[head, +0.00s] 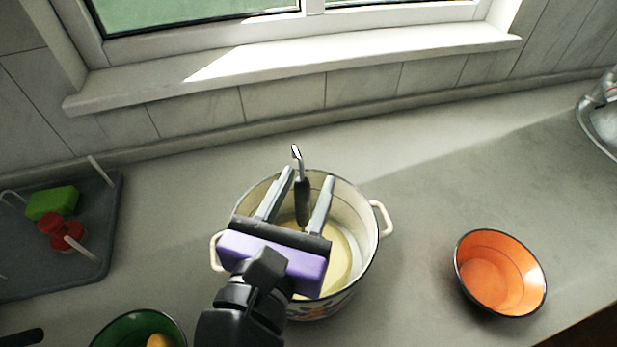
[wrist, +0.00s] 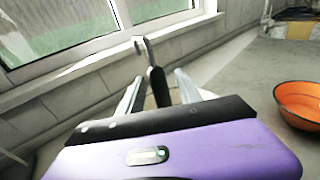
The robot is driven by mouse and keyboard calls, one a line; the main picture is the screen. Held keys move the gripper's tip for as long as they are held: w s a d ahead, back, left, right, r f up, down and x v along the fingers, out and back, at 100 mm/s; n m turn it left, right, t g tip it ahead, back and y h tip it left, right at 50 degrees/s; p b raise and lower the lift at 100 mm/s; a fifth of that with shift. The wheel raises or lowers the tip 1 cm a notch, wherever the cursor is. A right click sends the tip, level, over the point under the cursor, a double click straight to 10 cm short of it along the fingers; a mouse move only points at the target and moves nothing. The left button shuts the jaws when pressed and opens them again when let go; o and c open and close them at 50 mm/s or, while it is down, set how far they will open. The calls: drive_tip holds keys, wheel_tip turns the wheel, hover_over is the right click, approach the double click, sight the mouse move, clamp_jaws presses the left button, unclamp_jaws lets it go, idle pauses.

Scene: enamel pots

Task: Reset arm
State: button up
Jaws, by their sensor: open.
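My gripper (head: 306,178) is open, with its two grey fingers apart above the large white enamel pot (head: 372,215). A ladle with a dark handle (head: 302,203) and a metal hook at its top stands up between the fingers in the head view. It also shows between the fingers in the wrist view (wrist: 158,85). I cannot tell whether a finger touches the handle. The pot holds something pale yellow, and its near side is partly hidden by my purple gripper body and arm.
An orange bowl (head: 500,272) stands on the counter to the right of the pot. A green bowl (head: 125,330) with something yellow is at the lower left. A dark drying rack tray (head: 50,270) with a green sponge (head: 52,203) lies left. The counter behind the pot is clear up to the wall.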

drive_tip(key=v, duration=0.6)
drive_tip(key=shift+b, duration=0.3)
drive_tip(key=shift+r, duration=0.2)
drive_tip(key=s+d+r+n+t+y, duration=0.1)
drive_tip(key=s+d+r+n+t, duration=0.2)
drive_tip(key=r+n+t, duration=0.4)
drive_tip(key=s+d+r+n+t+y, duration=0.1)
drive_tip(key=s+d+r+n+t, duration=0.25)
drive_tip(key=n, duration=0.55)
drive_tip(key=s+d+f+n+g+y, duration=0.2)
drive_tip(key=d+f+n+g, duration=0.1)
drive_tip(key=f+n, duration=0.4)
drive_tip(key=s+d+f+n+g+y, duration=0.2)
drive_tip(key=d+f+n+g+y, duration=0.1)
drive_tip(key=f+n, duration=0.5)
drive_tip(key=s+d+f+n+g+y, duration=0.2)
drive_tip(key=d+f+n+g, duration=0.1)
drive_tip(key=f+n, duration=0.5)
drive_tip(key=shift+s+d+f+n+g+y+p, duration=0.15)
drive_tip(key=shift+d+n+y, duration=0.1)
drive_tip(key=shift+n, duration=0.45)
drive_tip(key=shift+s+d+f+n+g+y+p, duration=0.15)
drive_tip(key=shift+d+n, duration=0.1)
drive_tip(key=shift+n, duration=0.45)
drive_tip(key=s+d+f+m+g+h, duration=0.2)
drive_tip(key=s+d+f+h, duration=0.2)
drive_tip(key=s, duration=0.3)
drive_tip(key=shift+d+f+h, duration=0.15)
drive_tip(key=shift+d+h, duration=0.15)
drive_tip(key=shift+d, duration=0.6)
